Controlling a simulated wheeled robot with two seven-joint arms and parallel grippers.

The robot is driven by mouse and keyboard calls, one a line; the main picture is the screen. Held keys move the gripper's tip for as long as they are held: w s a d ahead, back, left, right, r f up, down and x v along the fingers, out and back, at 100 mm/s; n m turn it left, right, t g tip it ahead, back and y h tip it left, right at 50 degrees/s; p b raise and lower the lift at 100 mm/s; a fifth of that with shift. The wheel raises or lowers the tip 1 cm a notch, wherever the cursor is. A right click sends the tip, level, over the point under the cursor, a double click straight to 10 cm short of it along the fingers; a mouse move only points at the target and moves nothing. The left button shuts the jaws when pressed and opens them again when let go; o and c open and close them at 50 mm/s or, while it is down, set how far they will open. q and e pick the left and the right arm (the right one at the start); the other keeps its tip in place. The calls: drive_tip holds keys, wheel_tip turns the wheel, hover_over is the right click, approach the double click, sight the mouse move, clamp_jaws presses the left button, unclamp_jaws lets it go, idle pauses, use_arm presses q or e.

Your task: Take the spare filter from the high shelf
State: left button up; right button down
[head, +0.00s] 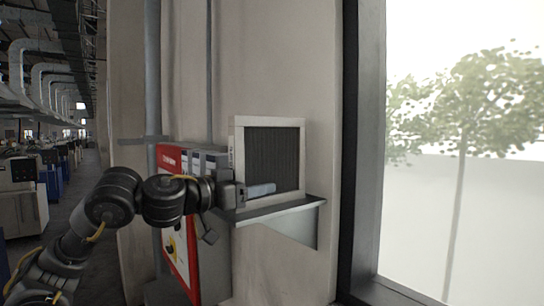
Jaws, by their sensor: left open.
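The spare filter (272,158), a square panel with a pale frame and dark pleated face, stands upright on the grey high shelf (290,204) fixed to the wall. My left gripper (262,189) is in front of the filter's lower left part, with its fingers pointing right across the face. It is open. I cannot tell whether it touches the filter. The gripper hides a small lower part of the filter and the shelf's left end. My right gripper is not in view.
A red and grey cabinet (178,240) stands below and left of the shelf, close to my left arm. A dark window frame (361,150) rises to the right. Pipes run up the wall behind. An aisle with machines (22,200) recedes at far left.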

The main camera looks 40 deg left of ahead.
use_arm(q)
drive_tip(key=shift+s, duration=0.2)
drive_tip(key=shift+s+a, duration=0.1)
drive_tip(key=shift+c, duration=1.3)
clamp_jaws()
drive_tip(key=shift+r, duration=0.1)
